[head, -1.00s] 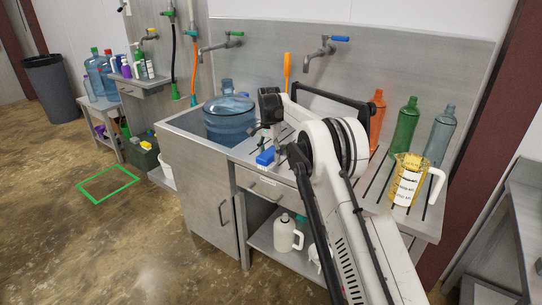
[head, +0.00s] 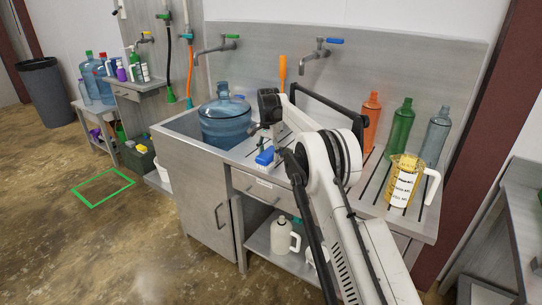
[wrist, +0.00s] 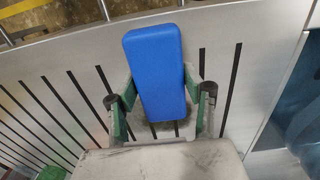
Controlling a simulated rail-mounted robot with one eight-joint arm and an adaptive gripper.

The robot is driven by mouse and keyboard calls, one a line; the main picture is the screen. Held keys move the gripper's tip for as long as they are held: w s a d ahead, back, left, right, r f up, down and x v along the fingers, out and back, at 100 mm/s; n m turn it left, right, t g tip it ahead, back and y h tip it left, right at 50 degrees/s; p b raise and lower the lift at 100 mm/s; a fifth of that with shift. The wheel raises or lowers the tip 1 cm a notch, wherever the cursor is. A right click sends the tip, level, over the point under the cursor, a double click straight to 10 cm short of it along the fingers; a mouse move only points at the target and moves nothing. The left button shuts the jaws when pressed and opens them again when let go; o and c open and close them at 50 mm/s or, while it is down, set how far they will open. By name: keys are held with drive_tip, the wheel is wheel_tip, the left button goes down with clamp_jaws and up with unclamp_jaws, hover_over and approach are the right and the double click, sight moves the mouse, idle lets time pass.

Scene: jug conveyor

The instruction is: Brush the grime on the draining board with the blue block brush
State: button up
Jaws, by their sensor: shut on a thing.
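The blue block brush (head: 265,156) is at the front left part of the slotted draining board (head: 375,197), close to the sink. In the wrist view the blue block (wrist: 155,65) stands between the two green-sided fingers of my gripper (wrist: 161,85), one finger on each side. My gripper (head: 264,143) is shut on the brush. The bristles are hidden in the wrist view, so I cannot tell whether they touch the board. The board's slots show as dark lines around the brush.
A large blue water jug (head: 225,122) sits in the sink just left of my gripper. Orange (head: 369,122), green (head: 401,127) and grey-blue (head: 436,137) bottles stand at the back right. A yellow measuring jug (head: 404,182) stands at the front right. Taps (head: 318,52) overhang behind.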

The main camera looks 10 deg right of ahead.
drive_tip(key=shift+s+a+b, duration=0.45)
drive_tip(key=shift+s+a, duration=0.45)
drive_tip(key=shift+s, duration=0.15)
drive_tip(key=shift+s+a+b, duration=0.9)
drive_tip(key=shift+s+a, duration=0.75)
drive_tip(key=shift+s, duration=0.2)
wheel_tip(320, 180, up, 6)
drive_tip(key=p, duration=0.3)
hover_over(258, 162)
drive_tip(key=s, duration=0.2)
drive_tip(key=shift+a, duration=0.15)
